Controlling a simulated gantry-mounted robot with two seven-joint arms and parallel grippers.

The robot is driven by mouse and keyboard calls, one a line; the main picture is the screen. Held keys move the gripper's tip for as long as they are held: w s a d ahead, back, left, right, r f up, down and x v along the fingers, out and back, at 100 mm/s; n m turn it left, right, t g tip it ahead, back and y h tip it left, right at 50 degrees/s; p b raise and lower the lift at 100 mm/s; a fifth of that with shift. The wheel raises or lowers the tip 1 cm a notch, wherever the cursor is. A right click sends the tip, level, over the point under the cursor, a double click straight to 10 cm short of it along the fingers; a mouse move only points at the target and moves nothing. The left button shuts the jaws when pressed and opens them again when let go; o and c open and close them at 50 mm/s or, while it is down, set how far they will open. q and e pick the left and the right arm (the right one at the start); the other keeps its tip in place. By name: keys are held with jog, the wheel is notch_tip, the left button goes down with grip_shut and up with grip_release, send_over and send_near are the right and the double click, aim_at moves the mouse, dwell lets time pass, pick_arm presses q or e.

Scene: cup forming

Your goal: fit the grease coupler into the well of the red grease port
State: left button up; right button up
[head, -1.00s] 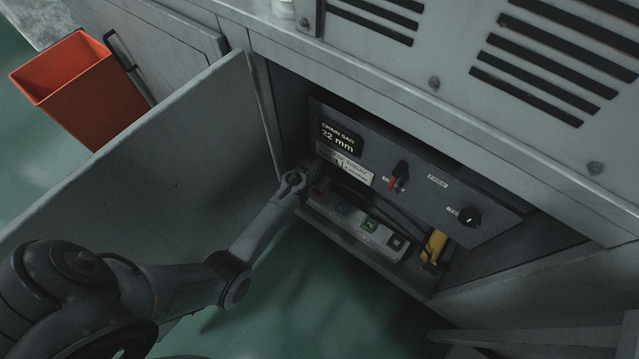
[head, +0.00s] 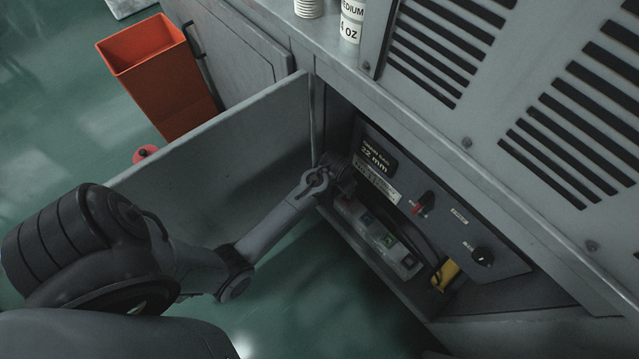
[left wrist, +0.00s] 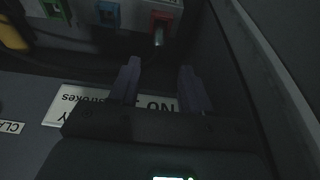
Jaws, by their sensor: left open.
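The red grease port (left wrist: 165,14) is at the top of the left wrist view, at the end of a pale port block (head: 408,262). A small metallic cylinder, which looks like the grease coupler (left wrist: 158,37), stands at the red port's face with a dark hose near it. I cannot tell how deep it sits in the well. My left gripper (left wrist: 160,65) is open, its fingers apart and empty, a short way back from the coupler and lined up with it. In the head view its arm reaches into the cabinet, and the fingers are hard to make out there. My right gripper is not in view.
A blue port (left wrist: 107,13) and a green port (left wrist: 52,8) sit beside the red one. A dark control panel (head: 440,215) hangs above the block. A yellow part (head: 446,273) is at the right. The cabinet door (head: 220,150) stands open; a cabinet wall is close beside my fingers.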

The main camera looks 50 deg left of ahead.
pick_arm(q)
jog(key=s+d+r+m, duration=0.1)
jog(key=s+d+r, duration=0.2)
jog(key=s+r, duration=0.2)
jog(key=s+d+r+m, duration=0.1)
jog(key=s+d+r, duration=0.3)
jog(key=s, duration=0.5)
jog(key=s+d+r, duration=0.4)
jog(key=s+r, duration=0.1)
jog(key=s, duration=0.2)
jog(key=shift+s+r+m+h, duration=0.3)
jog(key=shift+r+m, duration=0.1)
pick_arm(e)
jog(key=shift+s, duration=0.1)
